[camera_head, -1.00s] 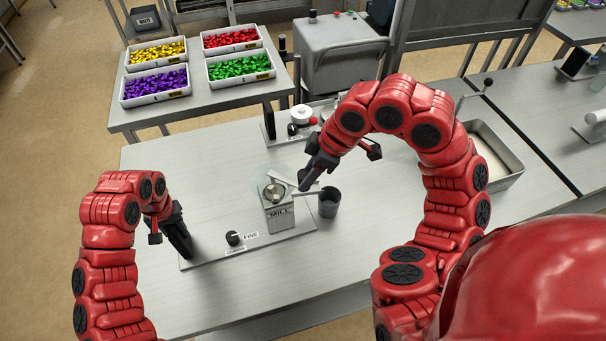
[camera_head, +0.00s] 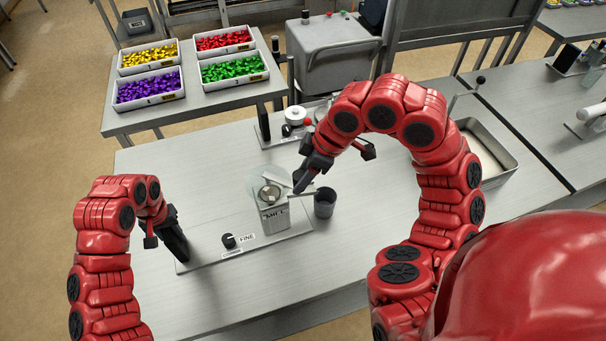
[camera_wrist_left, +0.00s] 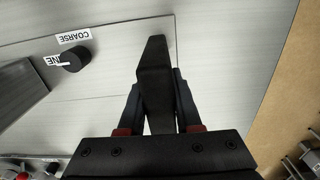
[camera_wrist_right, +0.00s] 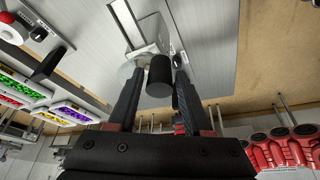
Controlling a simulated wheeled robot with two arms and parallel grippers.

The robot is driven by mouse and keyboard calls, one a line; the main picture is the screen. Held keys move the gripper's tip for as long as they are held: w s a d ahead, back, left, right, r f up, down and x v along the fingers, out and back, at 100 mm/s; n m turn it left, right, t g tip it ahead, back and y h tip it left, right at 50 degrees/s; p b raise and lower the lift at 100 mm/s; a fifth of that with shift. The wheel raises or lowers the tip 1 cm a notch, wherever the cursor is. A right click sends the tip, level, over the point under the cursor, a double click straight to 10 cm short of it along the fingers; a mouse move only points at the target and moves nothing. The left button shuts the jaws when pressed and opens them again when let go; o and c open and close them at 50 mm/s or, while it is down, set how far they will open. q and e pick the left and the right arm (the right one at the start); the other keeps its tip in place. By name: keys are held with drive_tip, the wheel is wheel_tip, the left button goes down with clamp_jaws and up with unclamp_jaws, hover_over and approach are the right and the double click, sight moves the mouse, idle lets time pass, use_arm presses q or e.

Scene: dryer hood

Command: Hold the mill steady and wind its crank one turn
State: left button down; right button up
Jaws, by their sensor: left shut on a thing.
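The mill (camera_head: 272,217) is a silver box with a clear round hopper, standing on a flat metal base plate (camera_head: 205,252). My left gripper (camera_head: 181,250) is shut on an upright black grip (camera_wrist_left: 153,75) at the plate's left end. My right gripper (camera_head: 300,186) is at the mill's upper right, by the crank. In the right wrist view, the black cylindrical crank knob (camera_wrist_right: 159,76) is between the open fingers, with gaps visible beside it. The fingers hide the knob in the head view.
A dark cup (camera_head: 324,203) stands just right of the mill. A black dial (camera_head: 228,240) with FINE and COARSE labels is on the plate. Another device with a white top (camera_head: 295,116) is behind. A metal tray (camera_head: 490,150) is at right. The front tabletop is clear.

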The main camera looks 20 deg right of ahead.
drive_tip(key=shift+o, duration=0.9)
